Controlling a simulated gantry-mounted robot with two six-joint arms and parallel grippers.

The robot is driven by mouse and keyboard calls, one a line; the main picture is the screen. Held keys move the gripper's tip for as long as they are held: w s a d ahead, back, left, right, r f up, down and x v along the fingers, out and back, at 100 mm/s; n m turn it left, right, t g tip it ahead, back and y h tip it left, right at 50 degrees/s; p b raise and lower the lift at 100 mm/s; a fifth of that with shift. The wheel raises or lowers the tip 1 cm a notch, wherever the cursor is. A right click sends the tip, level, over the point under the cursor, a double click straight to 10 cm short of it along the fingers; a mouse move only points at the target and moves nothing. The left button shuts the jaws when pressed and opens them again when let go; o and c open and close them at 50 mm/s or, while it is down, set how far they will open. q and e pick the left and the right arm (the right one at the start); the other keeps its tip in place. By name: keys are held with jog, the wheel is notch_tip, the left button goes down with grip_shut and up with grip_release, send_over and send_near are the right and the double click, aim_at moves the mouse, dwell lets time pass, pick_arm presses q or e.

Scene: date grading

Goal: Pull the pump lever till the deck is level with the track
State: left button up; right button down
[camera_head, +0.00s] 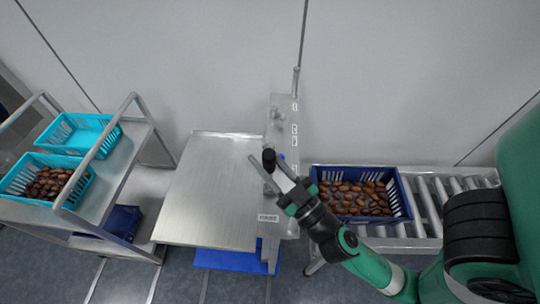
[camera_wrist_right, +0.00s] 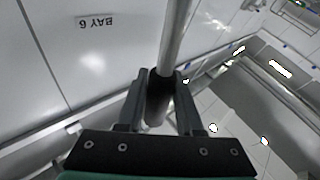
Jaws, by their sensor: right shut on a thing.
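The pump lever is a metal rod with a black grip (camera_head: 269,158); in the right wrist view the rod (camera_wrist_right: 174,45) runs up from the grip (camera_wrist_right: 159,95). My right gripper (camera_head: 267,168) is at the grip, its fingers (camera_wrist_right: 160,88) closed on either side of it. The deck (camera_head: 208,190) is a bare, flat metal plate left of the lever and post. The track (camera_head: 435,203) is a roller conveyor at the right. From this steep view I cannot tell their exact height difference. My left gripper is not in view.
A blue crate of dates (camera_head: 405,197) sits on the track's left end, beside my right arm. A metal post (camera_head: 283,120) stands between deck and track. At the left, a shelf cart (camera_head: 122,160) holds turquoise baskets, one with dates (camera_head: 84,188). A wall closes the back.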

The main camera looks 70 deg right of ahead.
jog(key=d+p, duration=0.1)
jog(key=p, duration=0.1)
jog(key=w+d+m+g+p, duration=0.1)
jog(key=p, duration=0.1)
jog(key=d+m+p, duration=0.1)
jog(key=p, duration=0.1)
jog(key=shift+w+f+g+y+p, duration=0.3)
jog(key=shift+w+f+p, duration=0.05)
jog(key=shift+w, duration=0.05)
jog(key=shift+r, duration=0.1)
